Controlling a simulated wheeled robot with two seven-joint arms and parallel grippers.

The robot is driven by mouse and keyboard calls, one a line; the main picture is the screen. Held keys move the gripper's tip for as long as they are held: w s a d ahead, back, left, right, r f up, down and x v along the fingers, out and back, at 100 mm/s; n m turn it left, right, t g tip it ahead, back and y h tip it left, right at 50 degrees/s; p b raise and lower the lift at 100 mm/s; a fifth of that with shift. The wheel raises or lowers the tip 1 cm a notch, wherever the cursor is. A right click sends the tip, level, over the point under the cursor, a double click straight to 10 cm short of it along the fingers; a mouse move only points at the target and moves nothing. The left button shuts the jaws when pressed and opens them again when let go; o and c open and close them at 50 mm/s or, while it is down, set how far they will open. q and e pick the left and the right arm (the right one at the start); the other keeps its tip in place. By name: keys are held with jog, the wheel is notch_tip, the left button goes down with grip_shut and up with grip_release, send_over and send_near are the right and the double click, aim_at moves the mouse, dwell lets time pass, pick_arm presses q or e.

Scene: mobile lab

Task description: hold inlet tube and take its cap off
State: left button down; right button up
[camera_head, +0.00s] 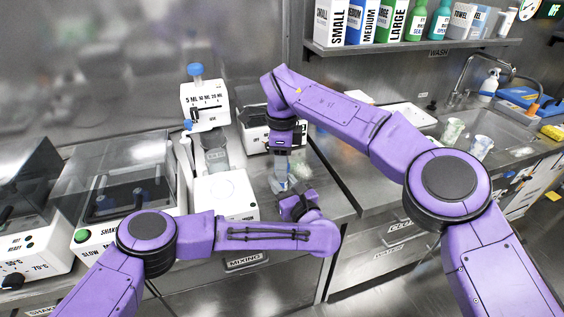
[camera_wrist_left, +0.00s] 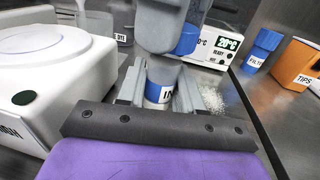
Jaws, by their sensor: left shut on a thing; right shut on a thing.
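The inlet tube (camera_wrist_left: 158,92), with a white and blue label reading "IN", stands between the grey fingers of my left gripper (camera_wrist_left: 160,98) in the left wrist view. My left gripper (camera_head: 291,193) is shut on it, low over the counter in the head view. My right gripper (camera_head: 283,166) points down from above and is shut on the cap at the tube's top. Its grey body covers most of the cap in the left wrist view. Blue parts show beside the right gripper there, but I cannot tell whether the cap is apart from the tube.
A white mixing device (camera_head: 222,190) stands left of the grippers, with a pipette dispenser (camera_head: 205,105) behind it. A white box with a green display (camera_wrist_left: 228,46) is behind the tube. A blue filter container (camera_wrist_left: 262,48) and an orange tips box (camera_wrist_left: 295,65) stand to the right.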

notch_tip(320, 180, up, 3)
jog(key=shift+r, duration=0.55)
pick_arm(q)
jog(key=c, duration=0.7)
grip_release()
jog(key=shift+o, duration=0.2)
